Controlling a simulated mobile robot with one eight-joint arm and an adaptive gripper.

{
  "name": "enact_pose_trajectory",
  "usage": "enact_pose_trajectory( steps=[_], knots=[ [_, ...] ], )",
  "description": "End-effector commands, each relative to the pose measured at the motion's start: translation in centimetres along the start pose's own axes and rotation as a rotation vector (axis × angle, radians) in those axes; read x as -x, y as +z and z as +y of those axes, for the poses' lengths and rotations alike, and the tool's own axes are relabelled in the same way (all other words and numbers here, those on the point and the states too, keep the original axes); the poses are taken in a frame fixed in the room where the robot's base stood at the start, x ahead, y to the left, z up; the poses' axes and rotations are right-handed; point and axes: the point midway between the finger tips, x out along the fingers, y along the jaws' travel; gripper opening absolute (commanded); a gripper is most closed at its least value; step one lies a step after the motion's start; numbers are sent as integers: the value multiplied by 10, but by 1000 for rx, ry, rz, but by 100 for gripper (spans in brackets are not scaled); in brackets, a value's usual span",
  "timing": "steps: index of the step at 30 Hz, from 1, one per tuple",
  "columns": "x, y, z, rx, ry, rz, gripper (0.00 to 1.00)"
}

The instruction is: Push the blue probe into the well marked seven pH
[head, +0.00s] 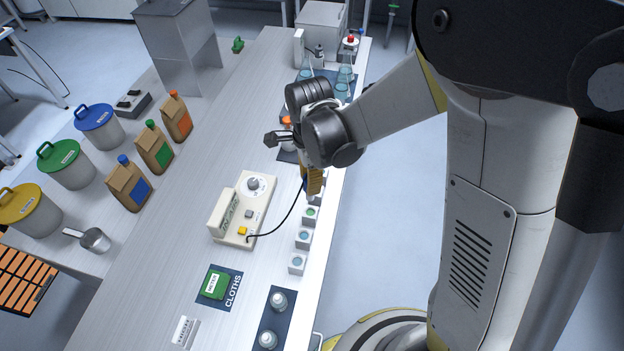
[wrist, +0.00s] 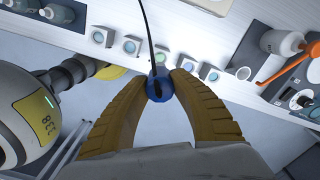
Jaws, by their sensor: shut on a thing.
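My gripper (head: 315,182) has yellow-brown fingers, and they are shut on the blue probe (wrist: 158,89) in the wrist view (wrist: 159,80). A black cable rises from the probe. In the head view the fingers and wrist mostly hide the probe. The wells are small white blocks in a row along the bench edge: one with a bluish centre (head: 296,264), another (head: 304,238), and one with a greener centre (head: 310,215) just below the fingers. In the wrist view, wells (wrist: 130,46) show on both sides of the probe. Their marks are too small to read.
A cream meter (head: 240,212) with a dial stands left of the wells, its cable running to the probe. Glassware (head: 343,82) stands behind my gripper.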

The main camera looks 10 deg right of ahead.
Motion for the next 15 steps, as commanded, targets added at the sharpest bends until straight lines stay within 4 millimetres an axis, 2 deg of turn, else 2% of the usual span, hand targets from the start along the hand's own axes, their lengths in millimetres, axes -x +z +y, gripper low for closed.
enact_pose_trajectory(
  steps=[7, 15],
  knots=[
    [-1, 0, 0, -1, 0, 0, 0],
    [-24, 0, 0, -1, 0, 0, 0]
  ],
)
